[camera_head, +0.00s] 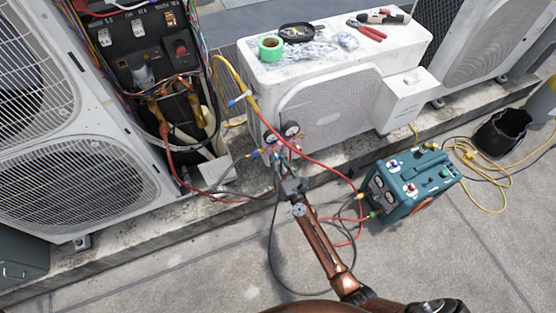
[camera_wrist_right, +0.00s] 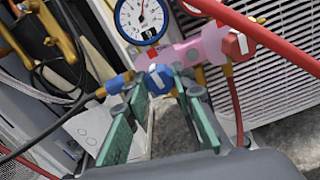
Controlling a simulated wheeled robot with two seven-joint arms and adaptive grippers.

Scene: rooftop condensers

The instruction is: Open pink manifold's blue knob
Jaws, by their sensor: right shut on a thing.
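The pink manifold (camera_wrist_right: 198,48) hangs in front of the white condenser unit, with its round gauges above it. The blue knob (camera_wrist_right: 158,77) is at the manifold's lower left in the wrist view, between the fingers of my right gripper (camera_wrist_right: 165,95). The gripper's green-padded fingers are shut on it. A red knob (camera_wrist_right: 238,44) sits at the manifold's right end. In the head view my right gripper (camera_head: 290,183) reaches up to the manifold. My left gripper is not visible.
A red hose (camera_wrist_right: 265,35) crosses close above the right gripper. A teal machine (camera_head: 415,185) stands on the ground to the right. An open electrical panel (camera_head: 140,45) is at left. Tools and green tape (camera_head: 270,47) lie on the condenser (camera_head: 350,55).

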